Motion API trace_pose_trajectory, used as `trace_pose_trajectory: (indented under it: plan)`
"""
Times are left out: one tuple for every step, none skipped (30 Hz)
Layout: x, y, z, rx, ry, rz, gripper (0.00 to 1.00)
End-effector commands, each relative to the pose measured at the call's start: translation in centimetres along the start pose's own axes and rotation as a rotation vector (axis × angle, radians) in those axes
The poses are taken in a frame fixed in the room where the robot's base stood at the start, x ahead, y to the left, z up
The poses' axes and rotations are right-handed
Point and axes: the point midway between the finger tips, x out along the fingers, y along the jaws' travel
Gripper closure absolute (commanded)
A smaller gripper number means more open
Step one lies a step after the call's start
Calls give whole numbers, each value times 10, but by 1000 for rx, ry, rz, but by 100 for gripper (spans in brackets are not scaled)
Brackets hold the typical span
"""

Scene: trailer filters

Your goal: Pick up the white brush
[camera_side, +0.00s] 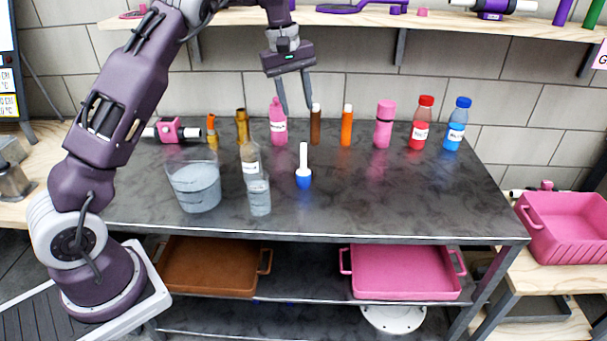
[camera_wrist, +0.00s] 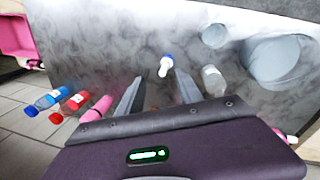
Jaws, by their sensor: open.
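The white brush (camera_side: 303,156) stands upright on the dark tabletop, its white handle rising from a blue base. In the wrist view the brush (camera_wrist: 164,69) shows just beyond my fingertips, roughly between them. My gripper (camera_side: 297,108) is open and empty, pointing down above the table. In the side view it is higher than the brush, with its fingertips apart from it. The open fingers also show in the wrist view (camera_wrist: 160,78).
A glass bottle (camera_side: 251,165), a small beaker (camera_side: 259,197) and a large beaker (camera_side: 196,187) stand left of the brush. Behind are a pink bottle (camera_side: 278,127), brown tube (camera_side: 315,128) and orange tube (camera_side: 346,130). The table's right front is clear.

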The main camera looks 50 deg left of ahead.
Motion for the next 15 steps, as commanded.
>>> trace_pose_trajectory:
  plan:
    - [32,4,-16,-25,7,-49,57]
    - [48,7,-24,-37,13,-71,57]
    - [68,9,-31,-48,17,-98,57]
    - [81,9,-35,-52,19,-117,57]
    - [92,10,-37,-56,20,-131,57]
    - [104,10,-39,-56,21,-148,57]
    - [111,10,-40,-57,22,-157,57]
    - [115,10,-40,-57,22,-163,57]
    - [122,10,-40,-58,21,-170,57]
    - [125,10,-40,-58,21,-171,57]
    - [129,9,-40,-58,20,-172,57]
    - [134,8,-40,-58,20,-173,57]
    - [138,7,-40,-58,20,-173,57]
    - [143,6,-41,-59,20,-173,57]
    - [149,5,-40,-58,20,-173,57]
